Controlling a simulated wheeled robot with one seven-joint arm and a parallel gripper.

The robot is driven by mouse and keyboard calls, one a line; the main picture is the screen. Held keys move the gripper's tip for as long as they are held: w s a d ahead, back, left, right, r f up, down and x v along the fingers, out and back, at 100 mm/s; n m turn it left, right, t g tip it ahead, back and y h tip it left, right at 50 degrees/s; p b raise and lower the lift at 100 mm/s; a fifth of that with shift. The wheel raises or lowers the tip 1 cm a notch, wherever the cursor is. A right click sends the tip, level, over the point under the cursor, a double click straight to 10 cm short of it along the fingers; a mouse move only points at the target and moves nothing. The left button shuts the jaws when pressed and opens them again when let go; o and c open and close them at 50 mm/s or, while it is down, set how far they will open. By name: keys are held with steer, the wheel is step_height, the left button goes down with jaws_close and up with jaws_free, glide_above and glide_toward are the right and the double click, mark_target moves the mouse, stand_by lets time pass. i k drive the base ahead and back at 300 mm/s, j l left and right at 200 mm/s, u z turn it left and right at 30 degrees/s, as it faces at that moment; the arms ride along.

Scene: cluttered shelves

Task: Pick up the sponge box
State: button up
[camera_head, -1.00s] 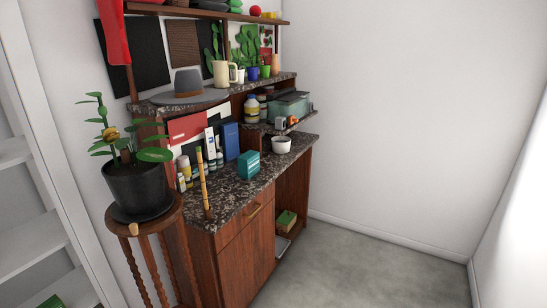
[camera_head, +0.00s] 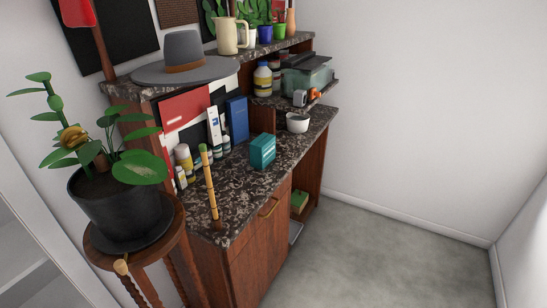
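A small teal box (camera_head: 262,151) stands upright on the dark speckled counter (camera_head: 245,192), near its front edge. It looks like the sponge box, but its label is too small to read. Its front and one side show, with clear counter around it. A green and yellow block (camera_head: 300,201) sits on the low open shelf of the cabinet; I cannot tell what it is. My gripper is not in view.
Bottles (camera_head: 184,157) and a blue book (camera_head: 237,119) stand behind. A white bowl (camera_head: 298,122) is right of the box. A potted plant (camera_head: 120,208) on a stand is at left. Floor (camera_head: 370,255) at right is clear.

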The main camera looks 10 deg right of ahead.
mark_target(262, 149)
steer(key=i+l+u, duration=0.3)
steer(key=l, duration=0.15)
steer(key=i+l+u, duration=0.15)
steer(key=u, duration=0.85)
steer(key=i+l+u, duration=0.15)
steer(key=l+u, duration=0.3)
steer(key=l, duration=0.55)
steer(key=l+u, duration=0.45)
steer(key=l, duration=2)
steer(key=i, duration=0.5)
steer(key=u, duration=0.05)
